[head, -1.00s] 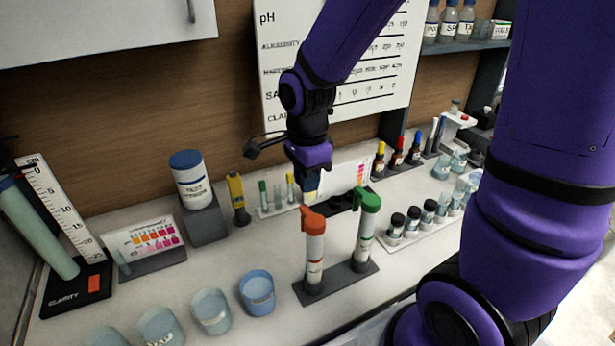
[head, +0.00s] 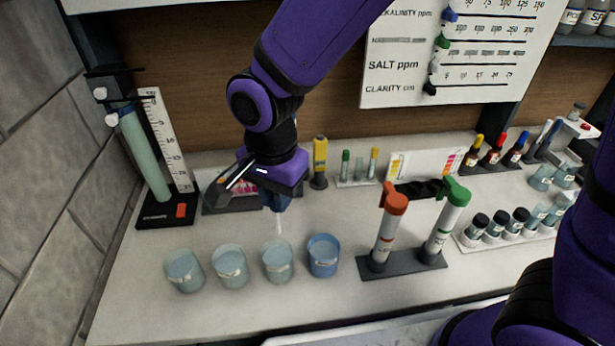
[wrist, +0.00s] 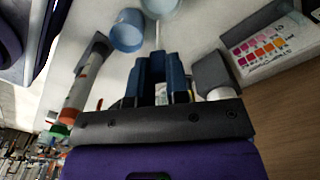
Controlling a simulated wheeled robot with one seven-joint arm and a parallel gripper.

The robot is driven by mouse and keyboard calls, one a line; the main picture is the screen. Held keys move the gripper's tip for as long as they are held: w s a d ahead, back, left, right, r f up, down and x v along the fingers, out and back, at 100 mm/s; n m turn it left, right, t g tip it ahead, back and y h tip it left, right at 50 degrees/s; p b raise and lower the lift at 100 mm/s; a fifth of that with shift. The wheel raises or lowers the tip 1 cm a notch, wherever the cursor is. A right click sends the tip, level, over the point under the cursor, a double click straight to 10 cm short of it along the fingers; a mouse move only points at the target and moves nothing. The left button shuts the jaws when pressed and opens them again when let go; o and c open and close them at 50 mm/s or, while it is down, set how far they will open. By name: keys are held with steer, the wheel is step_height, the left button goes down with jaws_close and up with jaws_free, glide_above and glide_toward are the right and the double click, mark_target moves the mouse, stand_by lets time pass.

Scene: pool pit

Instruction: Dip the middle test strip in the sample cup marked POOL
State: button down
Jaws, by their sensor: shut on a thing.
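My gripper (head: 277,203) is shut on a thin white test strip (head: 280,224), which points down from the fingers. In the wrist view the strip (wrist: 158,36) sticks out beyond the blue fingers (wrist: 158,68). Several sample cups stand in a row: a left cup (head: 184,271), a second cup (head: 230,268), a third cup (head: 277,263) and a bluer right cup (head: 323,257). The strip's lower end shows near the third cup's back rim; I cannot tell whether it is above or inside. The cup labels are too small to read, so I cannot tell which is POOL.
An orange-capped tube (head: 388,230) and a green-capped tube (head: 446,220) stand on a dark base right of the cups. A clarity stand (head: 165,165) is at the left. Behind are a yellow meter (head: 320,160) and small vials (head: 358,166). The front counter is clear.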

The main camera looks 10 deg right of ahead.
steer(key=shift+s+a+f, duration=0.1)
steer(key=shift+s+a, duration=0.2)
steer(key=shift+a, duration=0.2)
steer(key=shift+f+n, duration=0.15)
steer(key=shift+n, duration=0.15)
step_height(320, 180, down, 9)
stand_by(0.5)
steer(key=shift+f, duration=0.2)
steer(key=shift+f, duration=0.95)
stand_by(1.2)
steer(key=shift+r, duration=5.2)
